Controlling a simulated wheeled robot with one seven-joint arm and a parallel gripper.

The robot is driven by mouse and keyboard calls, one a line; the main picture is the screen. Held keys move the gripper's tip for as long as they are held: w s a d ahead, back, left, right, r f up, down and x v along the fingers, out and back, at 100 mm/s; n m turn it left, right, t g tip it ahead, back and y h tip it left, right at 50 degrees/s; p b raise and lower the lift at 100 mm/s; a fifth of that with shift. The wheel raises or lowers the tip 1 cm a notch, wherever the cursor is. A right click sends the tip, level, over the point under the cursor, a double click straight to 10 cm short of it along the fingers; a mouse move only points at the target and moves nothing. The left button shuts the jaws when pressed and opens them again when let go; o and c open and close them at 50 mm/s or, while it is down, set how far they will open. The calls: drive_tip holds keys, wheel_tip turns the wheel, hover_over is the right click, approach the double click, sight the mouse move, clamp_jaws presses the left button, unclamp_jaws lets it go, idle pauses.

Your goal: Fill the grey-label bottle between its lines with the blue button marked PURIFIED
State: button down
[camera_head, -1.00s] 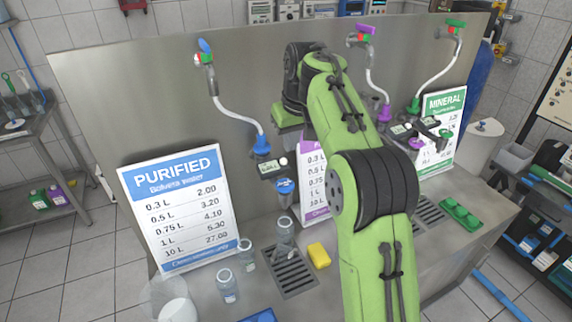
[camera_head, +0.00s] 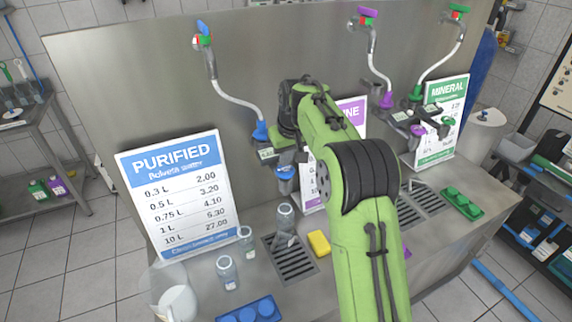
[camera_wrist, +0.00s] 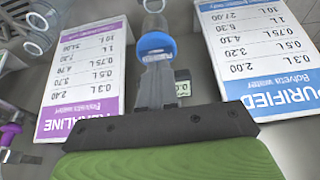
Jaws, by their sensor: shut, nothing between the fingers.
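The display (camera_wrist: 182,84) is just right of the fingers. I cannot tell whether they touch anything.
Two smaller bottles (camera_head: 246,240) (camera_head: 227,268) stand left of the grate (camera_head: 294,262), near a white jug (camera_head: 178,303) and blue tray (camera_head: 250,310). A yellow sponge (camera_head: 319,243) lies right of it. The PURIFIED price board (camera_head: 178,195) stands left, against the steel wall.

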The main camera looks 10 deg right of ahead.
sight(285, 173)
drive_tip(key=shift+f, duration=1.15)
